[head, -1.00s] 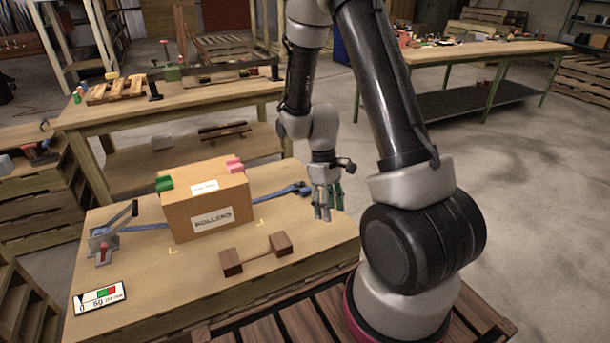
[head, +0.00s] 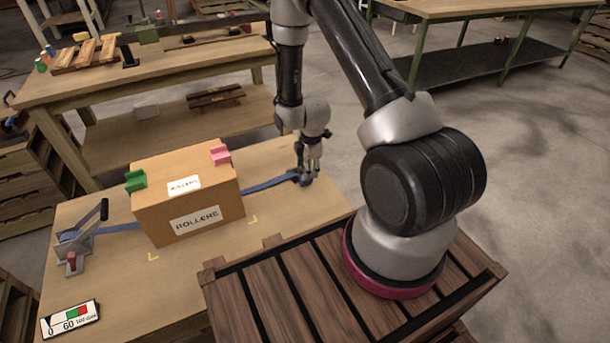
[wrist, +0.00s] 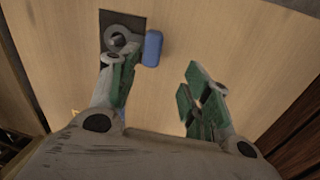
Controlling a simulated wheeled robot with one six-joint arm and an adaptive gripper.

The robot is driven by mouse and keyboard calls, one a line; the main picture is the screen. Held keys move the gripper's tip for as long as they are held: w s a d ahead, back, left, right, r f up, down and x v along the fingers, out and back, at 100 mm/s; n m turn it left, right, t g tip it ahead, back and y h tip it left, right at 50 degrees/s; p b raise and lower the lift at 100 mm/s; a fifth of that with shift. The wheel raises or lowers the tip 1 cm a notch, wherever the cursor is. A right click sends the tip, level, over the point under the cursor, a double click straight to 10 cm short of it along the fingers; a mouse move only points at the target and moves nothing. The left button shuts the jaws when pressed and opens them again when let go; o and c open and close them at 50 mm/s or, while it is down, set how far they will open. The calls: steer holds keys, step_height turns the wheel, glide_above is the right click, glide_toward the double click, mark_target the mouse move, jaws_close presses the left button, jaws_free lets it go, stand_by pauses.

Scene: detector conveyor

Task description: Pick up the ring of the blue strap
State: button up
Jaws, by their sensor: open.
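The blue strap (head: 268,184) runs along the table on both sides of a cardboard box, and its right end lies beneath my gripper (head: 308,168). In the wrist view the ring (wrist: 121,38) is a grey metal loop over a dark square patch, with a short blue piece of the strap (wrist: 152,48) beside it. My gripper (wrist: 162,78) is open and empty, with green-padded fingers pointing down at the table. The ring lies just beyond the left finger's tip, not centred between the fingers. The left finger partly covers the patch; I cannot tell whether it touches.
The cardboard box (head: 185,200) labelled ROLLERS carries a green (head: 136,181) and a pink corner piece (head: 220,155). A lever ratchet (head: 78,240) stands at the left. A dark slatted wooden platform (head: 290,290) is in front. The tabletop right of the box is mostly clear.

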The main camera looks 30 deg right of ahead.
mark_target(302, 174)
steer(key=shift+n, duration=0.6)
steer(key=f, duration=0.2)
steer(key=w+f, duration=0.1)
steer(key=f, duration=0.2)
steer(key=w+f, duration=0.1)
steer(key=f, duration=0.1)
steer(key=shift+w+d+f, duration=0.2)
steer(key=shift+d+f, duration=0.1)
jaws_close()
